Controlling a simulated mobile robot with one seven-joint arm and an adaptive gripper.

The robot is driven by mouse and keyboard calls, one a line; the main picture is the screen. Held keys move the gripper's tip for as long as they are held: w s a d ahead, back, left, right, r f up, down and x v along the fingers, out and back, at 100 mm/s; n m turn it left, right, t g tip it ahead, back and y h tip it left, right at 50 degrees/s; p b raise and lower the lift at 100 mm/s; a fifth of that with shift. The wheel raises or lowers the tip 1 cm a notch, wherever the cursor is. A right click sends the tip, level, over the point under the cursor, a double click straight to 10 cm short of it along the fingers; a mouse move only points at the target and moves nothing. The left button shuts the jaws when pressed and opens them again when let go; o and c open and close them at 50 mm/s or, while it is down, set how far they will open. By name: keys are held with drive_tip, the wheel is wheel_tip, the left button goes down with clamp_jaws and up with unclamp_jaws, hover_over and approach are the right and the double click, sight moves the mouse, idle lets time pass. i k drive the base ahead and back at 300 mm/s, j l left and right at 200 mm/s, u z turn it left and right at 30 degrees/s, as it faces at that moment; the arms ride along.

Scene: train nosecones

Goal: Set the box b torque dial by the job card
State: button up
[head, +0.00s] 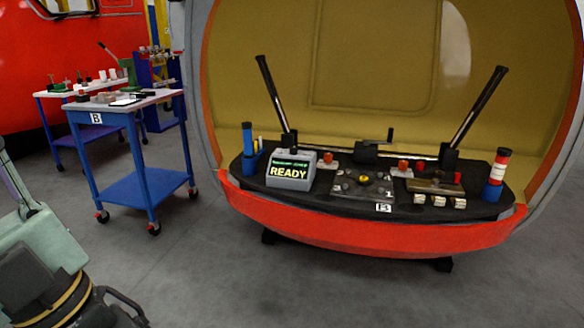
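A dark grey plate (358,187) with a small yellow round part (364,178) lies on the black shelf of the nosecone. A white label (383,208) at its front edge seems to read B. A blue cart (135,192) at the left also bears a white B label (96,118). Small tools and a dark flat item with white (125,102) lie on its top. The torque dial and the job card are too small to pick out for certain. My gripper is not in view.
A grey display box (289,182) reads READY. Two black levers (272,95) (478,105) stand up from the shelf (335,208). Blue holders with cylinders stand at both shelf ends. A red rim (370,232) runs along the front. Grey floor (200,270) is free before the nosecone and cart.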

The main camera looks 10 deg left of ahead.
sight(293, 150)
drive_tip(key=i+j+u, duration=1)
drive_tip(key=i+u, duration=0.2)
drive_tip(key=i+j+u, duration=0.1)
drive_tip(key=i+u, duration=0.25)
drive_tip(key=i, duration=1.05)
